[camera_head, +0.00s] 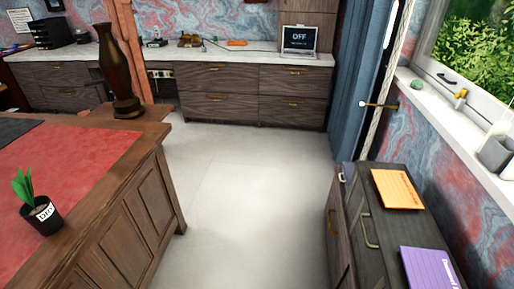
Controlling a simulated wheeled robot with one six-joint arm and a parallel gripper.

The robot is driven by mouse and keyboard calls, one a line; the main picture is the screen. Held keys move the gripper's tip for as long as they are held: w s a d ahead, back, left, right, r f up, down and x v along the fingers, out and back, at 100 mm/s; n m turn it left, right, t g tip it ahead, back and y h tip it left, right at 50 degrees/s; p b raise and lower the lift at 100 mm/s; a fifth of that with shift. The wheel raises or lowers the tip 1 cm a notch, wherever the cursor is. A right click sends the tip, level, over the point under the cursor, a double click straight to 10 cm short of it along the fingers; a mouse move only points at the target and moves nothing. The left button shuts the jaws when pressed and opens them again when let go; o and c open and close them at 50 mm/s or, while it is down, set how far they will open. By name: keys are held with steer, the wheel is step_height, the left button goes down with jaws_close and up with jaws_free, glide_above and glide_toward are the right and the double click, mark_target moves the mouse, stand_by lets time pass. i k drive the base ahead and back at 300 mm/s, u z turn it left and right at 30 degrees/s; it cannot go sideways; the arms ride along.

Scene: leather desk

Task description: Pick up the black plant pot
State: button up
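The pot is close to the desk's near edge, beside the red leather top (75,155). Nothing touches the pot. My gripper does not show in this view.
A tall dark vase (118,75) stands at the desk's far corner. Pale floor (235,205) lies clear between the desk and a dark cabinet (375,225) at right. A counter with drawers (245,90) and a laptop (299,40) runs along the back.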

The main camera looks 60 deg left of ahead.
mark_target(40, 212)
steer(key=k, duration=0.4)
steer(key=u, duration=1.7)
steer(key=i, duration=0.4)
steer(key=z, duration=2.3)
